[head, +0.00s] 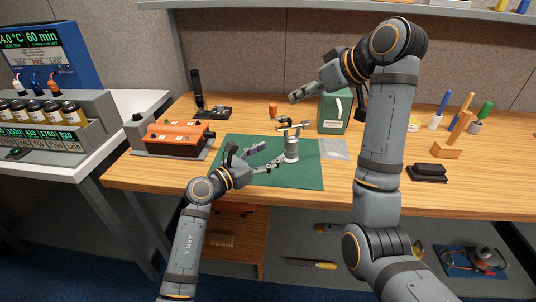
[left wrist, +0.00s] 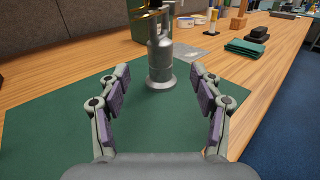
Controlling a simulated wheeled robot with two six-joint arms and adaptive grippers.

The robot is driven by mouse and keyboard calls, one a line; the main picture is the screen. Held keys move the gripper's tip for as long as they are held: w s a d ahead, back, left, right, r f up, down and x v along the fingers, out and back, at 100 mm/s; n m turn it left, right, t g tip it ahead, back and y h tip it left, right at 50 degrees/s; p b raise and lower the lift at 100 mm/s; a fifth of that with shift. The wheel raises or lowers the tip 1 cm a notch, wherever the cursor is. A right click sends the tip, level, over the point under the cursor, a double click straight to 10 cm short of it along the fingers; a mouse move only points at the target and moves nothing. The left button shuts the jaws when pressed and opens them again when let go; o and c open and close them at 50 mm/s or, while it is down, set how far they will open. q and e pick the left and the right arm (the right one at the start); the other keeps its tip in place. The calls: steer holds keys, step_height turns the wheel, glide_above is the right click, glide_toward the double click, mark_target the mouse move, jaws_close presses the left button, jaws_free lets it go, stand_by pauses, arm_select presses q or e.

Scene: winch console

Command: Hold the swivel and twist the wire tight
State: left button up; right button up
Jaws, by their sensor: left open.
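The swivel (head: 291,150) is a silver-grey upright cylinder with a round foot on the green mat (head: 310,178). Dark and brass-coloured parts (head: 291,123) sit at its top; I cannot make out the wire among them. My left gripper (head: 271,153) is open and empty, low over the mat at the swivel's left. In the left wrist view the swivel (left wrist: 160,58) stands ahead, centred between the spread fingers and beyond their tips, its top cut off. My right gripper (head: 297,97) hangs above and behind the swivel, apart from it; its fingers overlap in view.
An orange box (head: 178,135) stands left of the mat, and a green case (head: 334,113) behind the swivel. A grey patch (head: 334,149) lies at the mat's right. A black block (head: 428,172) and coloured-handled tools (head: 437,115) stand farther right. The mat's front is clear.

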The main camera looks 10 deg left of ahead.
mark_target(287, 144)
arm_select(q)
steer(key=x, duration=1)
steer(key=shift+w+d, duration=0.1)
steer(key=shift+d, duration=0.05)
jaws_close()
stand_by(0.5)
stand_by(0.5)
